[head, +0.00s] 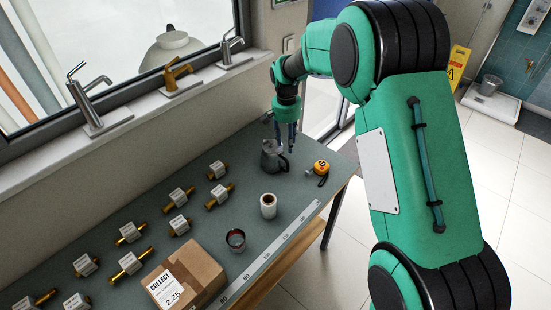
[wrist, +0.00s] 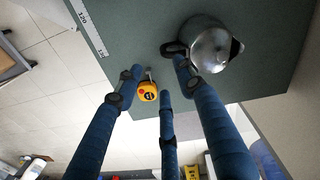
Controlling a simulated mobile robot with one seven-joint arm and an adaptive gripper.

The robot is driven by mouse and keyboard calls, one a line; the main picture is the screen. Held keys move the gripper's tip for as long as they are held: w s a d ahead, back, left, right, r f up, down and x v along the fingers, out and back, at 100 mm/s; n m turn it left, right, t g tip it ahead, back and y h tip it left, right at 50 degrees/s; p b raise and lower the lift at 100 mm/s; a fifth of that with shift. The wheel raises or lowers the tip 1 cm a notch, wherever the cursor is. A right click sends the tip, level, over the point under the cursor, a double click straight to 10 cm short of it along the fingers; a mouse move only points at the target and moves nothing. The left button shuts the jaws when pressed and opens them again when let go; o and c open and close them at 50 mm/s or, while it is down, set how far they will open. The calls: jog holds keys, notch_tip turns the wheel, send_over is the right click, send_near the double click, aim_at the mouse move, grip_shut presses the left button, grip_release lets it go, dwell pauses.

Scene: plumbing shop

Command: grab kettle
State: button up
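The kettle (head: 273,158) is a small grey metal pot with a dark handle, standing on the green worktop (head: 225,215) near its far right end. In the wrist view the kettle (wrist: 210,48) shows from above at upper right, with its black handle (wrist: 173,48) toward the left. My gripper (head: 285,142) points down just over the kettle's right side in the head view. In the wrist view my gripper (wrist: 158,78) has its blue fingers spread and empty. One finger overlaps the handle area; I cannot tell whether it touches.
A yellow tape measure (head: 321,167) lies right of the kettle; it also shows between the fingers in the wrist view (wrist: 148,91). Taps (head: 175,77) line the sill behind.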

aim_at(287, 163)
jog(key=shift+w+a+f, duration=0.25)
jog(key=shift+w+f, duration=0.1)
jog(key=shift+f, duration=0.4)
jog(key=shift+d+f+b, duration=0.15)
jog(key=shift+f+b, duration=0.05)
jog(key=shift+f, duration=1.95)
jog(key=shift+d+f+b, duration=0.1)
jog(key=shift+f+b, duration=0.1)
jog(key=shift+f, duration=1.95)
jog(key=shift+d+f+b, duration=0.1)
jog(key=shift+f+b, duration=0.3)
jog(key=shift+f, duration=2.2)
grip_shut()
